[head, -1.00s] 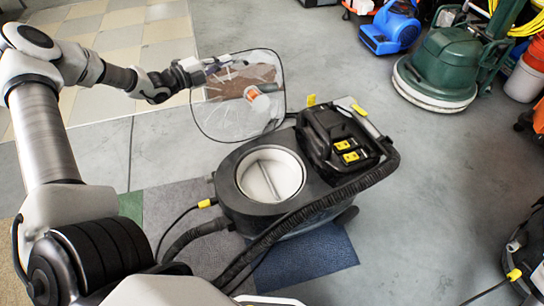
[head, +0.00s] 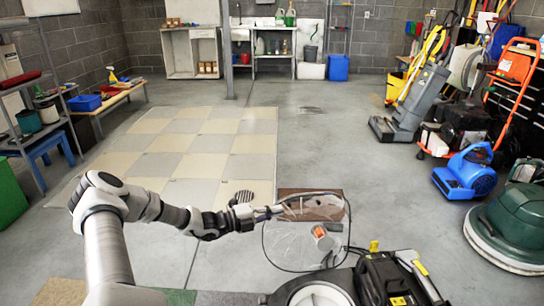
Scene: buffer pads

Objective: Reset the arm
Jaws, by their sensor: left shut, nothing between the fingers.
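My left arm comes in from the left, and its gripper (head: 274,211) is shut and empty. It points right, at the near edge of the checkered floor. Just right of the fingertips is a clear, dark-rimmed lid (head: 290,245), raised above a black floor-cleaning machine (head: 375,280). The fingertips overlap the lid's upper left rim in the picture; I cannot tell whether they touch it. An orange and grey part (head: 322,238) shows at the lid. The machine's round white opening (head: 318,296) is cut off by the bottom edge. My right gripper is out of view.
A blue blower (head: 468,174) and a green floor machine (head: 512,225) stand at the right. A grey and yellow upright cleaner (head: 418,100) is farther back. A bench with a blue bin (head: 84,103) stands at the left. The middle floor is clear.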

